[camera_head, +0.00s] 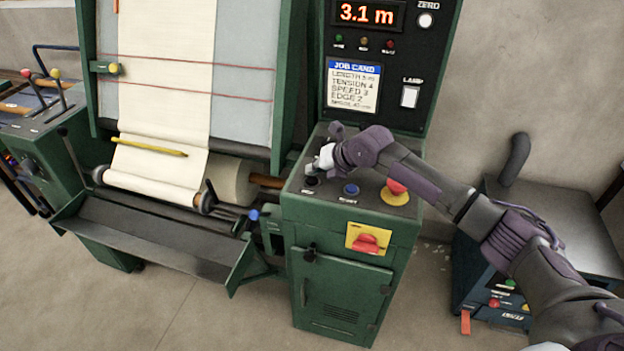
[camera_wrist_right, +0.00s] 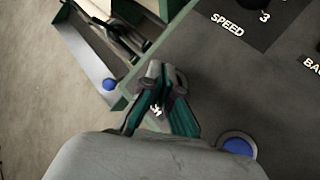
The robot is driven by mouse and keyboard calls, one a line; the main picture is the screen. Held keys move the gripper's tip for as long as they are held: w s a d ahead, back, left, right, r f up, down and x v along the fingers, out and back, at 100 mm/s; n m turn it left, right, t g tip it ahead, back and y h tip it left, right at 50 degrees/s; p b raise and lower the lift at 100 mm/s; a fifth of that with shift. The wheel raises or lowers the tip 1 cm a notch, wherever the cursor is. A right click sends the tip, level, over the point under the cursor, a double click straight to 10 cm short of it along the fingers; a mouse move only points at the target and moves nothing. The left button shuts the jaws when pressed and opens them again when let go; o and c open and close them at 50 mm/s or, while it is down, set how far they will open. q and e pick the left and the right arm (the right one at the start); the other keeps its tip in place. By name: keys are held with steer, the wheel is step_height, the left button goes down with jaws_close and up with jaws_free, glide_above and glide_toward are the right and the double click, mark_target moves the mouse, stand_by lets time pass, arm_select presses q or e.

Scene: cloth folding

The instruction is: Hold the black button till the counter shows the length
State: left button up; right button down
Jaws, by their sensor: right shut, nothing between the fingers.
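The counter (camera_head: 367,14) at the top of the green machine reads 3.1 m in red digits. The job card (camera_head: 352,87) below it has a LENGTH line whose figure is too small to read surely. My right gripper (camera_head: 314,172) is shut and empty over the left part of the control panel. The black button (camera_head: 311,181) shows just below its fingertips, partly hidden; I cannot tell whether they press it. In the right wrist view, the shut fingers (camera_wrist_right: 161,76) cover the button's place, with a partly hidden label beside them. My left gripper is not in view.
A blue button (camera_head: 351,190) and a red mushroom button (camera_head: 396,187) on a yellow base sit right of the gripper. A red switch (camera_head: 366,241) is on the panel's front. Cream cloth (camera_head: 165,70) runs down to a roll on the left.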

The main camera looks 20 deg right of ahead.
mark_target(314, 180)
steer(key=shift+f, duration=0.1)
stand_by(0.5)
steer(key=shift+f+b, duration=0.3)
steer(key=shift+b, duration=0.05)
steer(key=shift+f+b, duration=0.4)
steer(key=shift+f, duration=0.15)
stand_by(0.5)
steer(key=shift+r, duration=0.1)
stand_by(1.1)
steer(key=shift+r+p, duration=0.6)
steer(key=shift+r, duration=0.25)
steer(key=shift+r+p, duration=1.8)
steer(key=shift+r, duration=0.75)
steer(key=shift+f, duration=0.1)
